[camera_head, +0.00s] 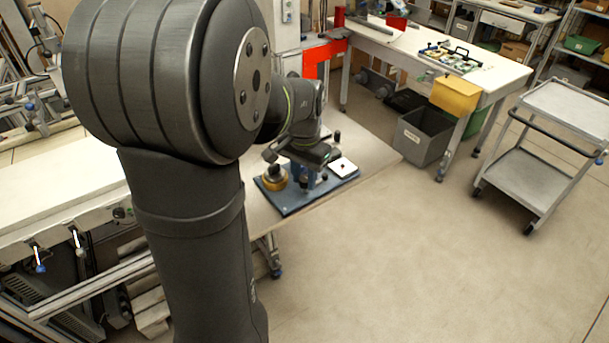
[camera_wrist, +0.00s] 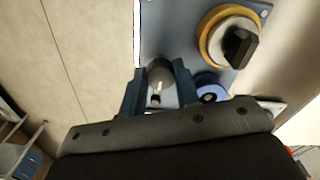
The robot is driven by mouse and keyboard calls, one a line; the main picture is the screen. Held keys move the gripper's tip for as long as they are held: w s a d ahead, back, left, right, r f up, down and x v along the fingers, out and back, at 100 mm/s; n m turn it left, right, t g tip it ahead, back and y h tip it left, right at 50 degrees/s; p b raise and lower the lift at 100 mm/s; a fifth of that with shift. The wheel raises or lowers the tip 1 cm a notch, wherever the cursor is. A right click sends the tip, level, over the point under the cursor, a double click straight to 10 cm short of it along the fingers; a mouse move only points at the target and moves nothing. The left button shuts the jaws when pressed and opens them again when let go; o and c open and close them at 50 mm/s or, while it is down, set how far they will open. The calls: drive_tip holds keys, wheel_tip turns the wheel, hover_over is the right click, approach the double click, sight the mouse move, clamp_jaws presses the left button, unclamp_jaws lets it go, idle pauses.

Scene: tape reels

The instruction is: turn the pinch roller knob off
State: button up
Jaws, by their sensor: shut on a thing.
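The tape device has a blue base board (camera_head: 291,207) on the bench, with its blue panel also in the wrist view (camera_wrist: 180,30). My gripper (camera_wrist: 158,82) has its two blue-grey fingers shut on a grey, rounded knob (camera_wrist: 160,72), which I take as the pinch roller knob. The fingers stand either side of it; its lower part and any marks are hard to see. In the head view my gripper (camera_head: 307,176) is low over the board, partly hidden by my wrist.
A yellow reel (camera_wrist: 211,24) with a black knob (camera_wrist: 240,47) on its centre is close to the right finger. A blue round part (camera_wrist: 207,93) is nearer. In the head view, a white plate (camera_head: 343,167) lies at the board's right and a dark post (camera_head: 337,137) stands behind.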

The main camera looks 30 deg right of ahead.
sight(304, 179)
drive_tip(key=shift+m, duration=0.7)
drive_tip(key=o, duration=1)
wheel_tip(304, 179, up, 18)
drive_tip(key=shift+f, duration=0.25)
wheel_tip(304, 179, down, 18)
drive_tip(key=shift+r, duration=0.25)
idle(0.4)
